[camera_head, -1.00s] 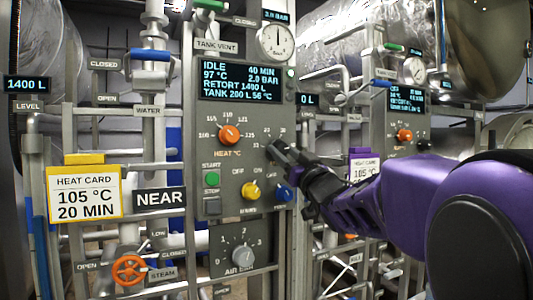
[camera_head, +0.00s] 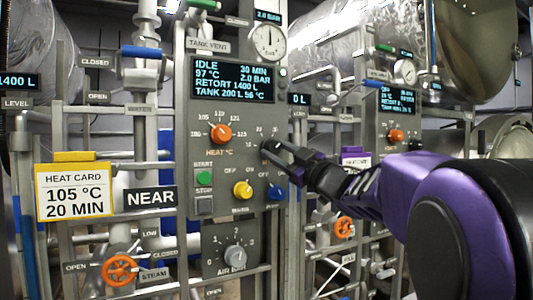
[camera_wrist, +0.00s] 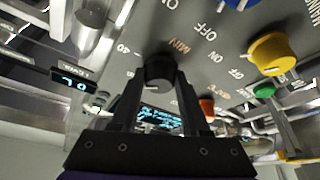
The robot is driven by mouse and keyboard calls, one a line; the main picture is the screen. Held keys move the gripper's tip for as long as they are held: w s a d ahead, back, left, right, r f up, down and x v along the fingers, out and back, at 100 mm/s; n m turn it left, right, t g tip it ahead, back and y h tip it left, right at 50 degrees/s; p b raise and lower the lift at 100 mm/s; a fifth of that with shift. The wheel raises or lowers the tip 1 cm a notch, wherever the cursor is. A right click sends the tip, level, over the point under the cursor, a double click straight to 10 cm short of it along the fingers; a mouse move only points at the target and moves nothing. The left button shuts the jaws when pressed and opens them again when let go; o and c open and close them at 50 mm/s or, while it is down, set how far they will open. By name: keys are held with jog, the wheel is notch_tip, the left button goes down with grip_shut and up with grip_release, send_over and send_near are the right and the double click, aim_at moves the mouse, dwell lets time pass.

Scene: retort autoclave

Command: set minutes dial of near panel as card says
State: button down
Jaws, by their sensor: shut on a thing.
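The near panel (camera_head: 236,218) is grey, beside a black NEAR sign (camera_head: 150,198). Its minutes dial is a small black knob (camera_head: 268,146), partly covered by my gripper (camera_head: 276,151) in the head view. In the wrist view the black knob (camera_wrist: 160,68) sits between the fingertips of my gripper (camera_wrist: 160,80), which is shut on it. The panel display (camera_head: 233,80) reads IDLE, 97 °C, 30 MIN, 2.0 BAR. The yellow-edged heat card (camera_head: 75,190) reads 105 °C, 20 MIN. The knob's pointer is too hard to read.
An orange heat dial (camera_head: 221,134) is left of the minutes dial. A green start button (camera_head: 204,179), a yellow knob (camera_head: 243,190) and a blue knob (camera_head: 275,192) are below. Pipes and another panel (camera_head: 397,125) stand to the right.

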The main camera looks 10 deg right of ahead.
jog(key=n+g, duration=0.1)
jog(key=n, duration=0.1)
jog(key=n+y, duration=0.1)
jog(key=n, duration=0.2)
jog(key=shift+d+r+g+p, duration=0.1)
jog(key=shift+r+g+p, duration=0.1)
jog(key=shift+g+p, duration=0.2)
jog(key=n+g+p, duration=0.1)
jog(key=n, duration=0.1)
jog(key=n+g, duration=0.1)
jog(key=n, duration=0.2)
jog(key=shift+r+y+p, duration=0.2)
jog(key=shift+y+p, duration=0.1)
jog(key=shift+p, duration=0.1)
jog(key=n+g+p, duration=0.1)
jog(key=n, duration=0.2)
jog(key=shift+r+n+h+p, duration=0.15)
jog(key=shift+n+h+p, duration=0.15)
jog(key=shift+h+p, duration=0.1)
jog(key=shift+n+g+h+p, duration=0.5)
jog(key=shift+n+h+p, duration=0.15)
jog(key=shift+n, duration=1.05)
jog(key=shift+c, duration=1.9)
grip_release()
jog(key=shift+w, duration=0.1)
